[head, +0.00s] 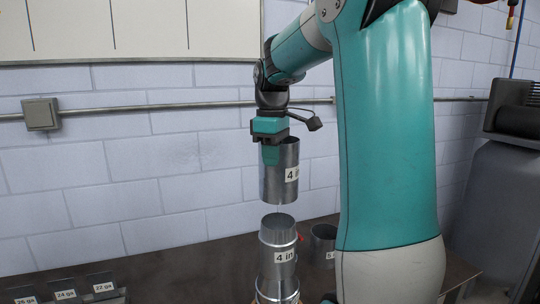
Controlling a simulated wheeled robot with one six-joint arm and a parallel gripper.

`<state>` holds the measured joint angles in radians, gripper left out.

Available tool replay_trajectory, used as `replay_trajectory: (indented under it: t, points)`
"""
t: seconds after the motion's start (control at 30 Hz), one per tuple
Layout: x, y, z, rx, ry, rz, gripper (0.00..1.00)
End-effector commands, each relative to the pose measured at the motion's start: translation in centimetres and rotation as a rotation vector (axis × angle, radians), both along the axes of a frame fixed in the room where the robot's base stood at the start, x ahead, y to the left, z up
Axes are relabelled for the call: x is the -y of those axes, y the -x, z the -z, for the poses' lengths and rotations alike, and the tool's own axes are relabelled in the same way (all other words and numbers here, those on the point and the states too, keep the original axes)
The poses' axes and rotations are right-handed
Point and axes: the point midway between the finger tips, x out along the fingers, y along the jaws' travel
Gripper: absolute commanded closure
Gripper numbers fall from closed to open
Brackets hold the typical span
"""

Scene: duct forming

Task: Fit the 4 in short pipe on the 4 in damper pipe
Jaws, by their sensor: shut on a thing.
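The 4 in short pipe (279,186) is a grey metal cylinder with a "4 in" label, held upright in the air. My gripper (271,154) is shut on the pipe's upper rim, on its left side. The 4 in damper pipe (277,237) stands upright below it on the bench, with its open top showing and a "4 in" label on its side. The short pipe is above the damper pipe, with a small gap between them in this view. A small red part (300,238) shows at the damper pipe's right side. The damper pipe's base is cut off by the frame.
Another pipe (323,240) stands on the dark bench (190,268) right of the damper pipe, partly hidden by my arm. Labelled gauge holders (65,296) are at front left. A conduit and switch box (41,114) run along the wall. A grey machine (500,190) stands at right.

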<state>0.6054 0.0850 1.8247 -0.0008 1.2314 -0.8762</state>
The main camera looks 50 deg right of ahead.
Motion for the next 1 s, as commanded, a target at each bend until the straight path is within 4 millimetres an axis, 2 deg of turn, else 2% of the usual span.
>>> replay_trajectory:
  t: [0.1, 1.0]
  points:
    - [0.0, 0.0, 1.1, 0.0, 0.0, -0.001, 1.0]
    - [-0.1, -0.1, 6.7, 0.0, 0.0, -0.003, 1.0]
